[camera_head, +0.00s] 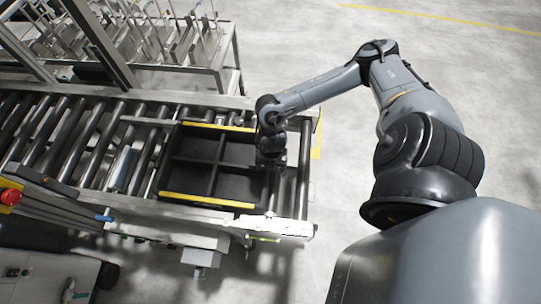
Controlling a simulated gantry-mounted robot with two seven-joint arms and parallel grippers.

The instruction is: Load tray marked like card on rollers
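A black tray (197,172) with several compartments and yellow strips along its far and near edges lies on the rollers at the right end of the conveyor. Its compartments look empty. My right gripper (271,163) points down at the tray's right side; its fingers are dark and too small to tell open from shut, or whether they touch the tray. My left gripper is not in view. I cannot make out a card or any marking on the tray.
A red button (11,197) is at the left edge. Open floor (300,40) lies to the right.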

